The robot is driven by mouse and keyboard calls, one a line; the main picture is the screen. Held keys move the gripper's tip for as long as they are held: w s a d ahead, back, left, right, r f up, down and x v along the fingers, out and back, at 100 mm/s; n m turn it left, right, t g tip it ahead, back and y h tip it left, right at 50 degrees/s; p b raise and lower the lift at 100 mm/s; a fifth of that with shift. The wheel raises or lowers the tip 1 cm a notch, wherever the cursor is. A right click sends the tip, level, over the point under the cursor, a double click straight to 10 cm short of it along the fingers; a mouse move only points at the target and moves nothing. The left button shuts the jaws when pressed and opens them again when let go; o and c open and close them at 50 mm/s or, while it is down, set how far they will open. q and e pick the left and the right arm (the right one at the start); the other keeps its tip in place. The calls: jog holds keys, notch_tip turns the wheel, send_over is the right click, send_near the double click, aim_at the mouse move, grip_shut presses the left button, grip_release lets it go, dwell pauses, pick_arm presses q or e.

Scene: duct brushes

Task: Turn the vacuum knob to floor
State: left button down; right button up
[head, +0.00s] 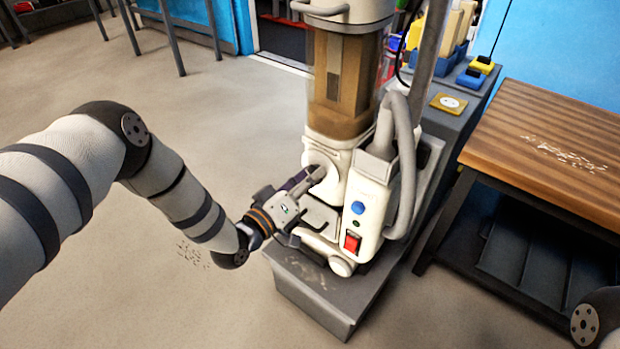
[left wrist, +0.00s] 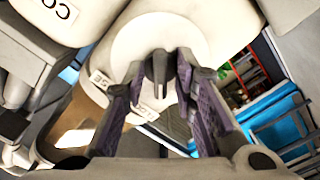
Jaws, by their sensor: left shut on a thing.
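The vacuum (head: 350,190) is a white upright machine with a clear brown-tinted canister (head: 343,85), standing on a grey base. Its knob is a dark grip bar (left wrist: 159,68) on a round white dial (left wrist: 130,45); in the head view the dial (head: 318,160) is partly hidden by my fingers. My left gripper (head: 312,178) reaches in from the left and is shut on the knob; in the left wrist view its purple-padded fingers (left wrist: 160,80) lie on both sides of the bar. Labels sit around the dial, one reading "OSE" (left wrist: 102,80); the floor label is not clearly readable. My right gripper is out of view.
A red switch (head: 352,242) and a blue button (head: 358,208) are on the vacuum's front, beside a grey hose (head: 405,150). A wooden-topped table (head: 545,140) stands at the right. The floor (head: 215,110) at the left is mostly clear.

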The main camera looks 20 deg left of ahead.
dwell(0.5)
pick_arm(q)
jog(key=c, duration=1.7)
grip_release()
jog(key=v, duration=1.2)
